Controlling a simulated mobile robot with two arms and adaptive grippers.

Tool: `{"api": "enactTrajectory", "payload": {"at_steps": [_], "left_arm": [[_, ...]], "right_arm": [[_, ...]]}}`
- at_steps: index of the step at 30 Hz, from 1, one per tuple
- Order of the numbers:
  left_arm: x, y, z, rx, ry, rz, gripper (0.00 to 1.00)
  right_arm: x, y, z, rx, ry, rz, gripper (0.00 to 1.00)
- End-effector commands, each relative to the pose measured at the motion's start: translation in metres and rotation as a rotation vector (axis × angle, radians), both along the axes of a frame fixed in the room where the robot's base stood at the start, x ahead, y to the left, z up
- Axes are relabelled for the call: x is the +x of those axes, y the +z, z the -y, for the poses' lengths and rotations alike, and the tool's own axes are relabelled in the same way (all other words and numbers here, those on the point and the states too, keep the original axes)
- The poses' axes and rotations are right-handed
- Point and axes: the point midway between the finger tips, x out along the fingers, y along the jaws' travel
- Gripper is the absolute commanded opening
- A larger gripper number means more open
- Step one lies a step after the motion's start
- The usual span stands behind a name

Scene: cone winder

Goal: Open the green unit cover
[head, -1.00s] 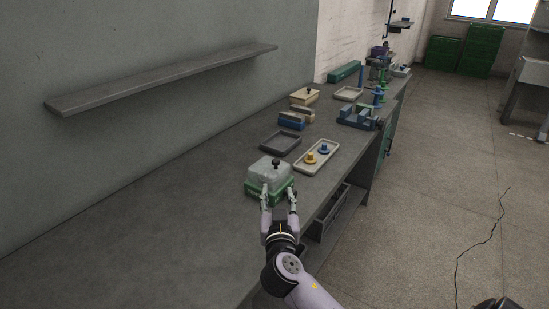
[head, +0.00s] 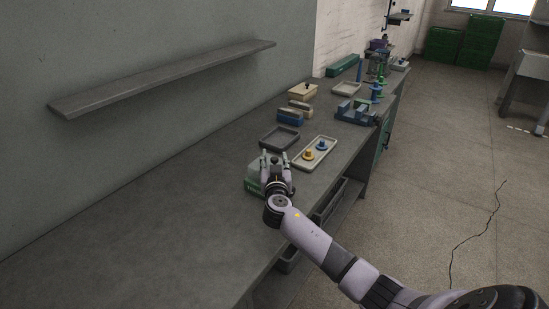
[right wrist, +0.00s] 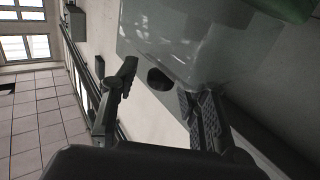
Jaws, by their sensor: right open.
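The green unit (head: 253,186) stands near the front edge of the bench, with a pale translucent cover (head: 254,172) on its green base. My right gripper (head: 277,157) is over the unit, hiding much of it in the head view. In the right wrist view, the cover (right wrist: 178,35) fills the upper middle, and its black knob (right wrist: 160,78) lies between the open fingers of my right gripper (right wrist: 164,84). The fingers look apart from the knob. The cover appears seated on the base. My left gripper is not in view.
Behind the unit are an empty dark tray (head: 280,138) and a light tray (head: 328,150) with a yellow and a blue piece. Blue blocks (head: 290,117), a beige box (head: 302,91) and a blue fixture (head: 355,113) stand farther back. The bench's left part is bare.

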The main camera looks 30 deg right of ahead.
Motion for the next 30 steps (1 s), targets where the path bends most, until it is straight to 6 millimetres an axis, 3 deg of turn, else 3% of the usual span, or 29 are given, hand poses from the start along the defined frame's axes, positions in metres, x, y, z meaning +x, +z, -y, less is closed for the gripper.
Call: {"api": "enactTrajectory", "payload": {"at_steps": [11,30], "left_arm": [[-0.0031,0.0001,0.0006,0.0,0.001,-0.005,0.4],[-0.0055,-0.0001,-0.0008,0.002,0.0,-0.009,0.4]], "right_arm": [[0.0032,-0.0003,0.002,-0.001,0.0,-0.001,0.4],[0.003,-0.0004,0.0017,0.0,0.0,-0.001,0.0]]}}
